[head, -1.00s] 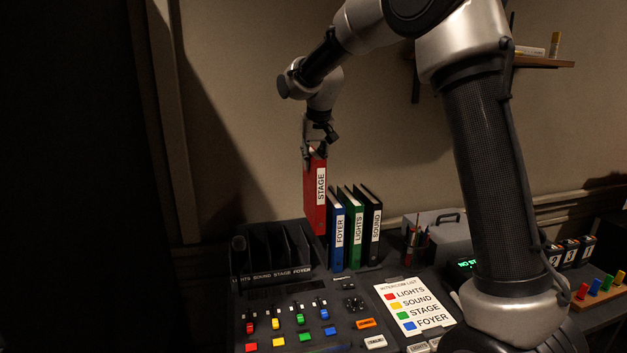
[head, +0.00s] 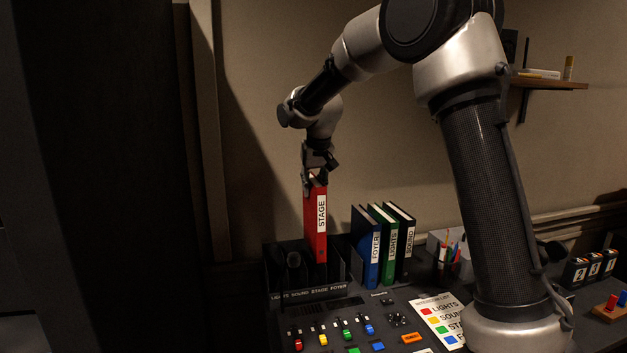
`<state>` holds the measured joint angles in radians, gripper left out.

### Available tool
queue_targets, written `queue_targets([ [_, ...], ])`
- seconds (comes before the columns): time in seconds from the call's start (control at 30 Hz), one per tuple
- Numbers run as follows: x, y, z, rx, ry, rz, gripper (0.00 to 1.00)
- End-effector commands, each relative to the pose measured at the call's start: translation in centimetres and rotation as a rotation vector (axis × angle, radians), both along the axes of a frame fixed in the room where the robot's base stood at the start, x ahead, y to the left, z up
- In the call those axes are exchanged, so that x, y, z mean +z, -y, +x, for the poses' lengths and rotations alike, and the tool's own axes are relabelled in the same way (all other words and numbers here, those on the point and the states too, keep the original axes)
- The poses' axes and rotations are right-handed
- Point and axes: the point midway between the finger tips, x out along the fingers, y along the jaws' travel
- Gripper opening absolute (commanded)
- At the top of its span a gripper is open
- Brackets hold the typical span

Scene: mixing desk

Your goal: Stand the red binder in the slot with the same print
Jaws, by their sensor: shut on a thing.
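The red binder (head: 310,222) reads STAGE on its spine and hangs upright from my gripper (head: 315,182). My gripper is shut on its top edge. The dark slotted rack (head: 355,292) stands below, its front strip reading LIGHTS, SOUND, STAGE, FOYER from left to right. The binder's lower end overlaps the rack's dividers in the picture, above the STAGE print. I cannot tell whether its bottom is inside the slot or still over it. The dark slot interiors are hard to see.
Blue FOYER (head: 366,248), green LIGHTS (head: 385,247) and black SOUND (head: 405,246) binders stand close to the right of the rack. A pen cup (head: 449,262) is further right. The mixing desk with faders (head: 345,330) and a printed list (head: 440,318) lie in front.

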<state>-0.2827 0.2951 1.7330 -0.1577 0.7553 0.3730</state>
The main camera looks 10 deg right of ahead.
Motion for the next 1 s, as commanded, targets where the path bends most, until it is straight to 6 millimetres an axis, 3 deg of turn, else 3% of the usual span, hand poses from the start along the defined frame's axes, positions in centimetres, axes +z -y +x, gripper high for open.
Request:
queue_targets([
  [0.27,-1.1,-0.1,0.3,-0.004,0.014,0.007,0.0],
  [1.0,-7.4,-0.1,0.3,-0.004,0.014,0.007,0.0],
])
